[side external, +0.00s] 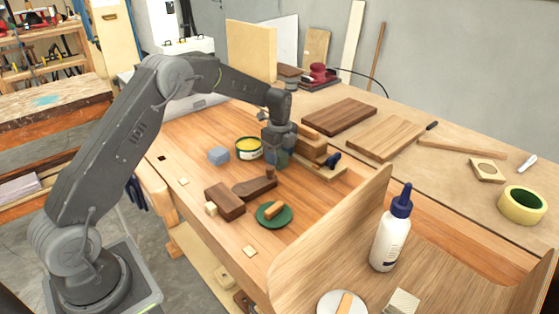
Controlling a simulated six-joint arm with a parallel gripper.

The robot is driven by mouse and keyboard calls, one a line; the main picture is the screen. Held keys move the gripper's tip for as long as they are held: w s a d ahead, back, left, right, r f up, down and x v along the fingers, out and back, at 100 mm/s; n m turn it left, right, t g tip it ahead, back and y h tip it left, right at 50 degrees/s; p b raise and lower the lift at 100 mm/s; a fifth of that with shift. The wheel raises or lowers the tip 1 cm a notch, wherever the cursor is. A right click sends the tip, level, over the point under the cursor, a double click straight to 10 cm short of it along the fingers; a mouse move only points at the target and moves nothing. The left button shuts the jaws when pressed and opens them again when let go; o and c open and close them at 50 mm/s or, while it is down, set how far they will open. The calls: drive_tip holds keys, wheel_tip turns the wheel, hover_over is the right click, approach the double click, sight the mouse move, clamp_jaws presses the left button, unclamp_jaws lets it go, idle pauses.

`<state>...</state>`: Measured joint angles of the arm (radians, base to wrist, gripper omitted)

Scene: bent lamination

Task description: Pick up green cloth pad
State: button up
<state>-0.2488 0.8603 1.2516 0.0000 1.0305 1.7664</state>
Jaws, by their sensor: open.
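My gripper (279,156) points down over the bench near the stacked wooden blocks. Its jaws are open. A dull green shape (282,160) shows right at the fingers and is partly hidden by them; it may be the green cloth pad, but I cannot tell whether the fingers touch it. A round green disc (285,218) lies nearer the front of the bench, with a small wooden piece (274,209) on top. It is apart from my gripper.
A tin with yellow contents (249,146) and a grey-blue block (218,156) stand left of my gripper. Wooden blocks (312,146) and a clamp-like tool (330,163) crowd its right. A dark brown block (225,201) lies in front. A curved wooden panel (335,232) rises at front right.

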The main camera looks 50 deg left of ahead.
drive_tip(key=shift+f, duration=0.9)
drive_tip(key=c, duration=0.7)
drive_tip(key=shift+o, duration=0.2)
drive_tip(key=shift+r, duration=0.15)
wheel_tip(320, 180, up, 4)
drive_tip(key=s+a+r, duration=0.6)
drive_tip(key=s+a, duration=0.1)
drive_tip(key=a, duration=0.2)
drive_tip(key=shift+s+r, duration=0.3)
drive_tip(key=shift+r, duration=0.05)
